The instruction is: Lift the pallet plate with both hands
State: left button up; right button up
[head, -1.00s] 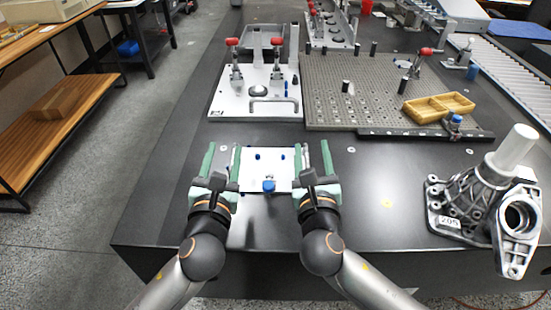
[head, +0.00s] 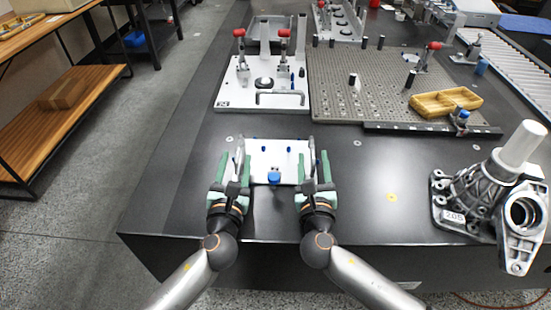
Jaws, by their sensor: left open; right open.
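The pallet plate (head: 266,153) is a small white plate with blue pins and a blue knob at its front. It lies on the dark table near the front edge. My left gripper (head: 232,157) is open at its left side, with a grey upright part of that side between the green fingers. My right gripper (head: 315,155) is open at its right side, with a similar grey part between its fingers. I cannot tell whether any finger touches the plate.
A white fixture plate (head: 234,97) with red-handled clamps stands behind. A grey perforated board (head: 335,95) with a yellow tray (head: 432,106) is at back right. A metal casting (head: 470,200) stands at the right.

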aim_at(312, 139)
pick_arm(q)
jog(key=shift+w+d, duration=0.15)
jog(key=shift+w, duration=2.05)
pick_arm(e)
jog(key=shift+w+d, duration=0.15)
jog(key=shift+w, duration=2.05)
pick_arm(q)
grip_shut()
pick_arm(e)
grip_shut()
pick_arm(q)
jog(key=shift+w+r, duration=0.1)
jog(key=shift+r, duration=0.1)
pick_arm(e)
jog(key=shift+r, duration=0.2)
